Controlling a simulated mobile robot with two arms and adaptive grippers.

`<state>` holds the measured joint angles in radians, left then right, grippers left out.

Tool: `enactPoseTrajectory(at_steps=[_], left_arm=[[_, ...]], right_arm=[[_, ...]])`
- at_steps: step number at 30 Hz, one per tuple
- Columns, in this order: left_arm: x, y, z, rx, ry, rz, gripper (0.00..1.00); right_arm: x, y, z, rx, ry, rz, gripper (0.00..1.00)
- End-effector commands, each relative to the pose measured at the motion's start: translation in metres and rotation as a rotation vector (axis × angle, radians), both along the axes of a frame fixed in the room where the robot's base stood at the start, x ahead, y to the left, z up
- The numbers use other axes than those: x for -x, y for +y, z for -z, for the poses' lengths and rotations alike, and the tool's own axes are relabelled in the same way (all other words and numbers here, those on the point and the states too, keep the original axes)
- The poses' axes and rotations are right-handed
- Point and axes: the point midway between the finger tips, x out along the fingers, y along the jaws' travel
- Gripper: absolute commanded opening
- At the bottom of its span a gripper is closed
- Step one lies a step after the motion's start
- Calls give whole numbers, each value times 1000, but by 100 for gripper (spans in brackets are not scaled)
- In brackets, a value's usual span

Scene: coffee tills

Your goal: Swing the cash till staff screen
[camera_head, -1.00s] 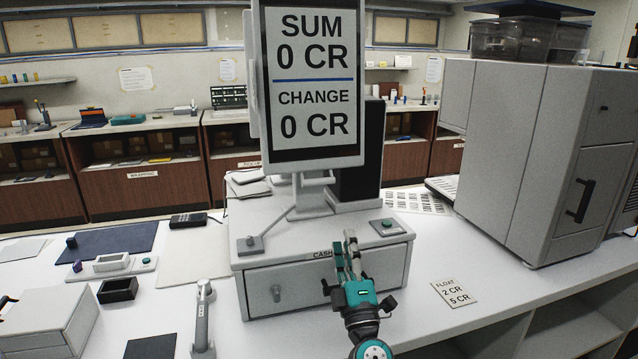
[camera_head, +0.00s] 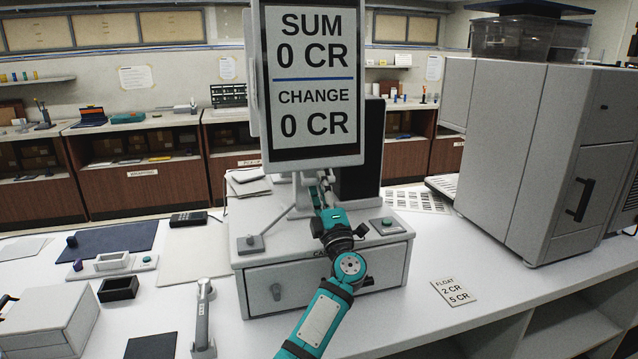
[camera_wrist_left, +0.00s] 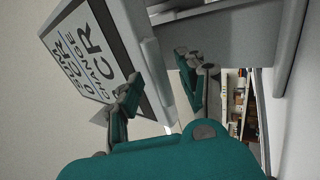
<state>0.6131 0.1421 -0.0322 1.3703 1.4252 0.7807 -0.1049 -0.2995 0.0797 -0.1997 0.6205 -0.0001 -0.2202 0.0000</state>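The cash till screen (camera_head: 312,80) faces me and reads SUM 0 CR and CHANGE 0 CR. It stands on the light grey till (camera_head: 290,228). My left gripper (camera_head: 319,194) is just below the screen's lower edge, above the till top, with its fingertips partly hidden by the screen. In the left wrist view, the fingers (camera_wrist_left: 160,95) are spread apart. One finger overlaps the front of the screen (camera_wrist_left: 88,48); the other is on the far side of its edge. I cannot tell whether either touches it. My right gripper is not in view.
A black upright block (camera_head: 366,160) stands behind the screen. A big grey machine (camera_head: 540,150) stands to the right, with clear counter around the float card (camera_head: 455,292).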

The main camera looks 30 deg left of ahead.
Motion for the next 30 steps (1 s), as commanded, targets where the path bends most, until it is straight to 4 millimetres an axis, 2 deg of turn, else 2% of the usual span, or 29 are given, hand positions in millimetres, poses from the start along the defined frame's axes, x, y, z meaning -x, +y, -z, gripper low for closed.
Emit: enactPoseTrajectory(at_steps=[6,15,24,30], left_arm=[[-11,13,-8,-1,1,0,40],[-12,14,-10,0,0,1,40],[-12,14,-9,0,1,1,2],[-12,14,-9,1,2,1,0]], right_arm=[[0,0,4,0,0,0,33],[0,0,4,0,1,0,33],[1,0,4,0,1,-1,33],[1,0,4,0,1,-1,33]])
